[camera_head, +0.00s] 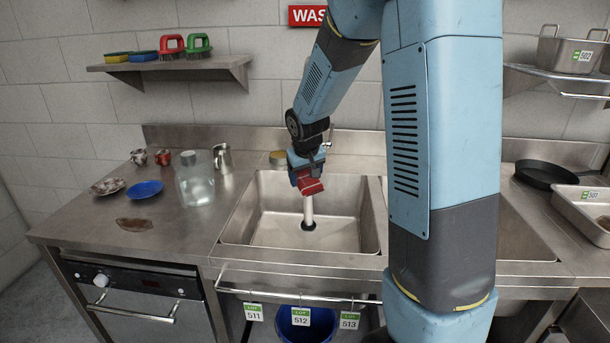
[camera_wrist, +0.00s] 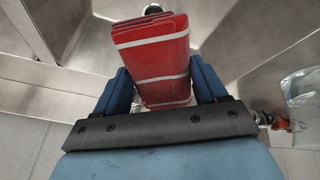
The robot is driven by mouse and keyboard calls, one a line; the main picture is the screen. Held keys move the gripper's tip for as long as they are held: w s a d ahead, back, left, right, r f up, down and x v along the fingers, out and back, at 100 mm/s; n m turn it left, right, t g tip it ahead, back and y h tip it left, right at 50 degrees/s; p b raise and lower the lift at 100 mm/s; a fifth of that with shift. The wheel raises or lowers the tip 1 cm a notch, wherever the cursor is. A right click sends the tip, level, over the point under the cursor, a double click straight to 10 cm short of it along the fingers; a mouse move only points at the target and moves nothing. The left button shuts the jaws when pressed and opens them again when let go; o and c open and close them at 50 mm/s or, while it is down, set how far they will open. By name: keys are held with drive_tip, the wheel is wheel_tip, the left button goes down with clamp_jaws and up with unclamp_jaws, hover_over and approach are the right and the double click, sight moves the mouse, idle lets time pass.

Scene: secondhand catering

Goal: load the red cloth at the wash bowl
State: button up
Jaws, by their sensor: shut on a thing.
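The red cloth (camera_head: 311,186), folded and with white stripes, is held by my gripper (camera_head: 304,168) above the left sink basin (camera_head: 262,232). In the wrist view the cloth (camera_wrist: 155,55) sits between the two blue fingers of my gripper (camera_wrist: 160,88), which are shut on it. In the head view a pale upright pipe (camera_head: 308,207) stands below the cloth, over the basin's drain. I cannot tell whether the cloth touches the pipe. The right basin (camera_head: 515,235) is partly hidden by my arm.
A clear water jar (camera_head: 195,180), a metal jug (camera_head: 223,158) and a blue plate (camera_head: 145,189) stand left of the basin. A brown stain (camera_head: 134,224) marks the counter. A dark pan (camera_head: 545,174) and a metal tray (camera_head: 585,208) lie at right. A blue bucket (camera_head: 307,326) is below.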

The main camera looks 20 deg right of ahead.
wheel_tip(320, 180, down, 19)
idle(1.9)
drive_tip(key=shift+r, duration=0.1)
idle(0.4)
drive_tip(key=shift+r, duration=8.55)
